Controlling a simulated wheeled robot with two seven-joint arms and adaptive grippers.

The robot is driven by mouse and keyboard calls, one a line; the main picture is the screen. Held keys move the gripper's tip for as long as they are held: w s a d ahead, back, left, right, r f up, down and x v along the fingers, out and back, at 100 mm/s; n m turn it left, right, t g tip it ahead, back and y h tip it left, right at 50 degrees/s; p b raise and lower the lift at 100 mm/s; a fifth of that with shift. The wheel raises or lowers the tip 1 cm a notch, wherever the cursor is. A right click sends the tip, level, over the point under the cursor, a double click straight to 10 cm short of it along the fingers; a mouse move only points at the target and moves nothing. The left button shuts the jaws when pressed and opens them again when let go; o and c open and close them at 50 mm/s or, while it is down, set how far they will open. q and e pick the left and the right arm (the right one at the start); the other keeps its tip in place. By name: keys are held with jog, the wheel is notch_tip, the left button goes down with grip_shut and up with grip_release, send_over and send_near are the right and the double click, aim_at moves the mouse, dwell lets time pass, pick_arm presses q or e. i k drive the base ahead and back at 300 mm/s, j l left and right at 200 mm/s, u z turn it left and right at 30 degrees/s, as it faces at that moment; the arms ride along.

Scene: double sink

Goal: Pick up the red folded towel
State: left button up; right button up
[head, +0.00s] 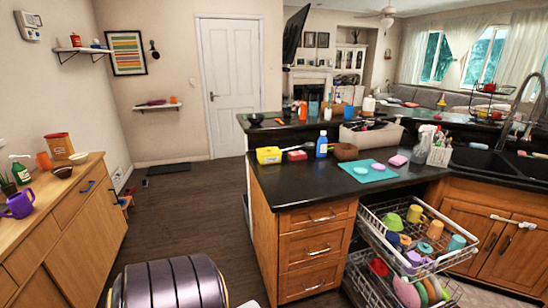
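I cannot tell for sure which thing is the red folded towel. A small flat dark red item (152,102) lies on the low wall shelf left of the white door, too far away to make out folds. Another small red item (297,155) lies on the black counter, right of a yellow box. A flat reddish item (411,104) lies on the raised bar at the back. Neither of my grippers shows in the head view.
A wooden cabinet (62,225) stands along the left wall. The counter island (300,185) is at the right, with a pulled-out dish rack (385,245) full of dishes below it.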

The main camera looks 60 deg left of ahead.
aim_at(293, 156)
jog(key=u, duration=1.75)
